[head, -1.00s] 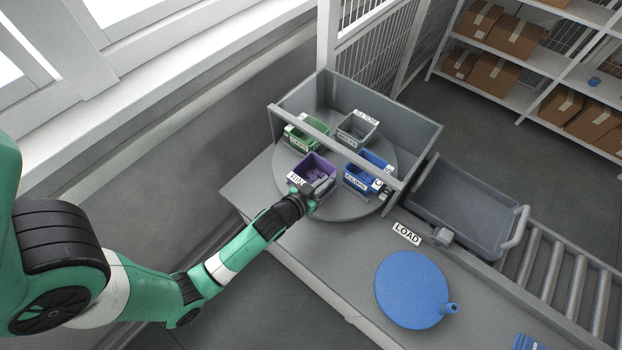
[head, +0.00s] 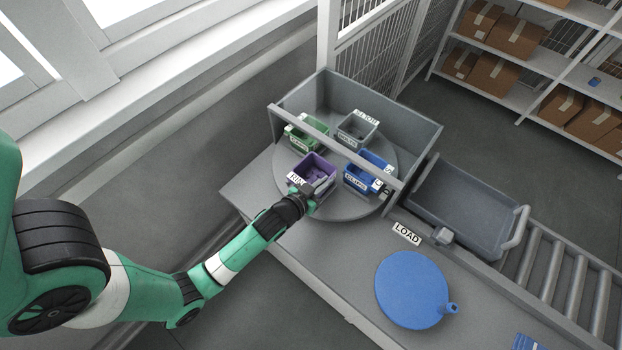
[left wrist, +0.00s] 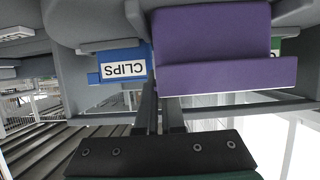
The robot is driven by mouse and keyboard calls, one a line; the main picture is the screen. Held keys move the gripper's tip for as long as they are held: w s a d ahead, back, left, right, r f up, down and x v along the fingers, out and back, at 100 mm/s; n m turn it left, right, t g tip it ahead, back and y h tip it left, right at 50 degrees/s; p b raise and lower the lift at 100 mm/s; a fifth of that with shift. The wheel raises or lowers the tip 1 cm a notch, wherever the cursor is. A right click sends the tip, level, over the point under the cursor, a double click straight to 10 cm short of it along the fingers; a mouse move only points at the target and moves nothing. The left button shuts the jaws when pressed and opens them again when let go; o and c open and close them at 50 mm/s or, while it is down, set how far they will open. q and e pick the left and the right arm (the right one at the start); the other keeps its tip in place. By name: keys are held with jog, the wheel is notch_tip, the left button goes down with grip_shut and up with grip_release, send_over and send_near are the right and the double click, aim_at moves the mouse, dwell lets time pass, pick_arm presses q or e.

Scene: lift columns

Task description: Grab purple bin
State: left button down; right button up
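The purple bin (head: 314,163) stands at the near side of the round grey turntable (head: 345,209), with small purple pieces inside and a white label on its front, partly covered. It also shows large in the left wrist view (left wrist: 215,45). My left gripper (head: 304,190) is at the bin's near front edge, by the label. In the left wrist view its two fingers (left wrist: 160,100) are close together with a narrow gap, at the bin's lower left edge. I cannot tell whether they hold the bin's wall. My right gripper is not in view.
Green (head: 309,128), grey (head: 357,126) and blue (head: 358,178) bins share the turntable. A grey shelf bar (head: 335,146) crosses above them. A blue disc (head: 412,288) lies on the bench beside the LOAD label. A grey tray (head: 460,205) sits right, by the rollers.

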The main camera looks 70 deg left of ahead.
pick_arm(q)
jog(key=shift+r, duration=0.55)
jog(key=s+d+r+p, duration=0.6)
jog(key=s+d+r, duration=0.2)
jog(key=d+r, duration=0.3)
jog(key=shift+s+r+p, duration=0.3)
jog(key=shift+r+p, duration=0.05)
jog(key=shift+r, duration=0.15)
